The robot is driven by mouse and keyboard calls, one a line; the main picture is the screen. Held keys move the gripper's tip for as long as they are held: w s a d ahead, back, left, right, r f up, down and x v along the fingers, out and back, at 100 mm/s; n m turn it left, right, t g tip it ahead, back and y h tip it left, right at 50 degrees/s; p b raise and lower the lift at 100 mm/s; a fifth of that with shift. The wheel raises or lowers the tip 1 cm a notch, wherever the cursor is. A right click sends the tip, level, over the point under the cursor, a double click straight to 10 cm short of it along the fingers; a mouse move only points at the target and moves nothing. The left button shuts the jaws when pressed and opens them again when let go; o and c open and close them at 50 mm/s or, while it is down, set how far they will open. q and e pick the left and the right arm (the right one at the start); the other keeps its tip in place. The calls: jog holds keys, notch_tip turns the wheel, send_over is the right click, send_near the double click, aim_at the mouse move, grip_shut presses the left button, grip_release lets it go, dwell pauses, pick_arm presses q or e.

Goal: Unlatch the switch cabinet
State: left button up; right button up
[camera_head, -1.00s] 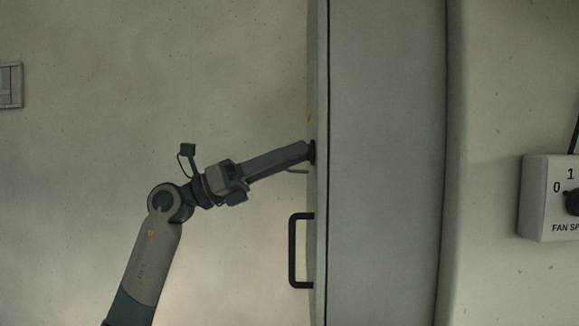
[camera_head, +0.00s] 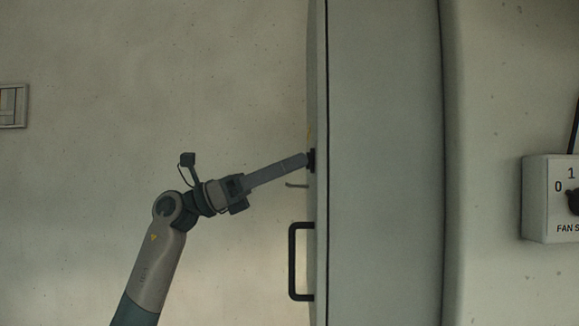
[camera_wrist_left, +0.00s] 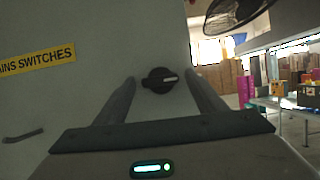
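The switch cabinet (camera_head: 385,170) is a tall grey box, seen nearly edge-on in the head view, with its door face to the left. A black turn knob (camera_wrist_left: 158,80) sits on the door, its pale mark lying about horizontal. The knob also shows as a dark stub in the head view (camera_head: 312,160). My left gripper (camera_head: 304,160) reaches the door face at the knob. In the left wrist view the left gripper (camera_wrist_left: 161,84) has its fingers apart, one on each side of the knob, with gaps visible. My right gripper is out of view.
A black bar handle (camera_head: 293,262) stands out from the door below the knob. A thin grey lever (camera_head: 297,185) sits between them. A yellow mains switches label (camera_wrist_left: 37,62) is on the door. A fan speed box (camera_head: 550,200) is at right.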

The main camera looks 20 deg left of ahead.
pick_arm(q)
jog(key=shift+a, duration=0.1)
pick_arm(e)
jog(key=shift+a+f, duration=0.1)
pick_arm(q)
jog(key=b+v, duration=0.7)
jog(key=v, duration=1)
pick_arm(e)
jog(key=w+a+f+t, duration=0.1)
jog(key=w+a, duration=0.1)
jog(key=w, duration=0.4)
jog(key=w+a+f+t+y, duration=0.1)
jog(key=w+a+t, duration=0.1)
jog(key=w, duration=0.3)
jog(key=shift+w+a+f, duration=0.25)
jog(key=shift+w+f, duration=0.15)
pick_arm(q)
jog(key=shift+f, duration=0.15)
